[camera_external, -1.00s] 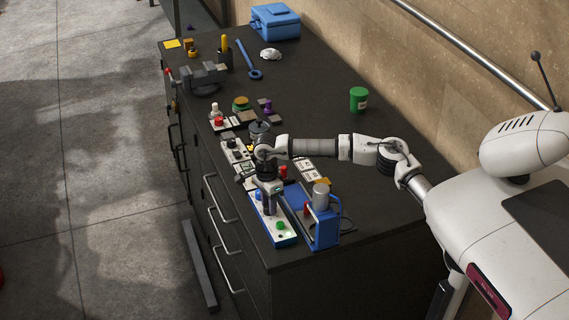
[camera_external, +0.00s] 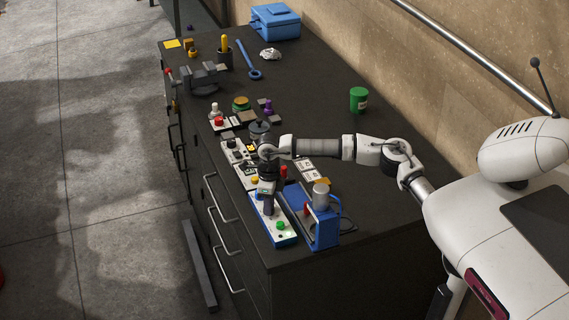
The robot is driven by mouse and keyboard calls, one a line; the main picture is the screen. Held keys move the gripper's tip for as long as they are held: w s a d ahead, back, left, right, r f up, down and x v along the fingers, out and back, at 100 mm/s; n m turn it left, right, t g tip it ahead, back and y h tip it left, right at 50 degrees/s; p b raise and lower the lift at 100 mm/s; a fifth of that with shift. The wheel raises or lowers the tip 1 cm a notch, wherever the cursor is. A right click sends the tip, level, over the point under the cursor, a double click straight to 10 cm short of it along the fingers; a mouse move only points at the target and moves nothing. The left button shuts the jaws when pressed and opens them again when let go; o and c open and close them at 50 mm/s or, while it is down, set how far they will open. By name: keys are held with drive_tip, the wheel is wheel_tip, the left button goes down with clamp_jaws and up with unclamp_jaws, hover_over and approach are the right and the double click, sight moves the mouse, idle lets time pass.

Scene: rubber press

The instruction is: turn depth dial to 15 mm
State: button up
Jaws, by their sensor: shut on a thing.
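My gripper (camera_external: 268,211) points straight down over the near part of the blue-edged control panel (camera_external: 287,239) at the front of the bench. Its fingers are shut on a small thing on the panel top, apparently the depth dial. The fingers hide the dial, so its pointer and scale cannot be read. A green button (camera_external: 281,225) sits on the panel just nearer than the fingers. The blue press (camera_external: 325,232) with a grey cylinder (camera_external: 320,194) on top stands close to the right of the panel.
A red-topped part (camera_external: 284,171) and white cards (camera_external: 307,167) lie behind the press. Another panel with knobs (camera_external: 236,149) lies farther back on the left. A green can (camera_external: 358,99), a vise (camera_external: 203,81) and a blue toolbox (camera_external: 275,22) stand farther away. The bench's right side is mostly clear.

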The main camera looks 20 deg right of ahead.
drive_tip(key=m+b, duration=0.2)
drive_tip(key=m, duration=0.5)
drive_tip(key=m+b, duration=0.1)
drive_tip(key=m, duration=0.3)
drive_tip(key=shift+m+t+b, duration=0.3)
drive_tip(key=shift+m+b, duration=0.05)
drive_tip(key=shift+m, duration=0.05)
drive_tip(key=shift+m+b, duration=0.45)
drive_tip(key=shift+m, duration=0.75)
drive_tip(key=shift+r, duration=0.1)
drive_tip(key=o, duration=1)
drive_tip(key=shift+s, duration=0.1)
drive_tip(key=r, duration=0.4)
drive_tip(key=r+b, duration=0.1)
drive_tip(key=r, duration=0.4)
drive_tip(key=r+b, duration=0.1)
drive_tip(key=r, duration=0.3)
drive_tip(key=shift+s+d+r, duration=0.15)
drive_tip(key=shift+d+r, duration=0.2)
